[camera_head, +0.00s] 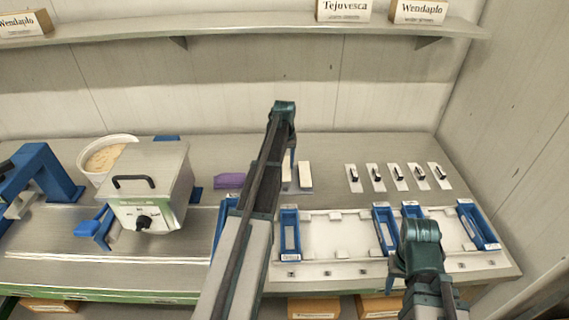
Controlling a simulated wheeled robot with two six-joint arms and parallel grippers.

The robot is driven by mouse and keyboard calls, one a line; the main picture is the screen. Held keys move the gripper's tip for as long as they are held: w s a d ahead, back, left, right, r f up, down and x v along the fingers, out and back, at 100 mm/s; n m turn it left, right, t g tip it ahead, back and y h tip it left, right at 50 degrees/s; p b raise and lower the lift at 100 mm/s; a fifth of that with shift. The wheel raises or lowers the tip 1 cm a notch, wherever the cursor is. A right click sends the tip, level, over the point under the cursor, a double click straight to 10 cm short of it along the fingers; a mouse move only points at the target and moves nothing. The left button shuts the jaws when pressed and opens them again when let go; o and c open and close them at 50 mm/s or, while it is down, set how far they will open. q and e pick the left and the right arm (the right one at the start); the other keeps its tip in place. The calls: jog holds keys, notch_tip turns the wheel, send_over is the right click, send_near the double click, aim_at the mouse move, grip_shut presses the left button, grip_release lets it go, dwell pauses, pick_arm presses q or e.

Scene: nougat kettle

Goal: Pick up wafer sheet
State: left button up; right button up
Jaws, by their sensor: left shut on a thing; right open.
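Two narrow pale slabs, which look like wafer sheets, are side by side on the bench near the middle. The right one (305,176) is in plain view. The left one (286,179) is partly hidden by my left arm. My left gripper (292,162) points down from the arm's far end, at the left slab. It is shut on that slab, though the arm hides most of the fingers and the contact. My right gripper (399,266) is low over the right part of the white tray, open and empty. Its own arm mostly hides its fingers.
A white tray (340,243) with blue frames (290,235) fills the bench's right front. Several white plates with black handles (397,177) lie behind it. A lidded machine (150,190), a bowl (85,172) and a blue stand (45,175) are left. A purple block (229,181) lies left of my arm.

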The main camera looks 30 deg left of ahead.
pick_arm(q)
jog(key=s+d+r+p, duration=0.1)
jog(key=s+d+r, duration=0.1)
jog(key=s, duration=1.4)
